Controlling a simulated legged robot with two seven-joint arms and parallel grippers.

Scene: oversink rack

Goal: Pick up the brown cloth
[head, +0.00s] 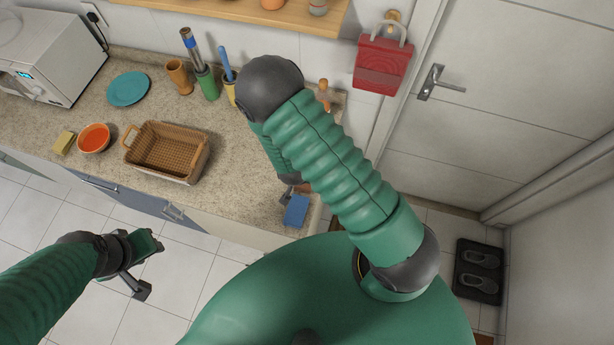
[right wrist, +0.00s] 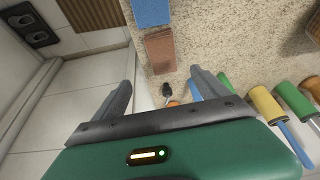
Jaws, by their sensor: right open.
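The brown cloth (right wrist: 159,50) lies flat on the speckled counter, near its edge, in the right wrist view. In the head view only a sliver of it (head: 305,187) shows beside my right arm. A blue cloth (right wrist: 151,12) lies just beyond it, and it also shows in the head view (head: 296,210). My right gripper (right wrist: 163,92) is open and empty, with the brown cloth ahead of its fingertips and apart from them. In the head view my right arm hides most of that gripper.
On the counter (head: 237,182) stand a wicker basket (head: 167,152), an orange bowl (head: 94,138), a sponge (head: 64,143), a blue plate (head: 128,89) and a green cup (head: 207,84).

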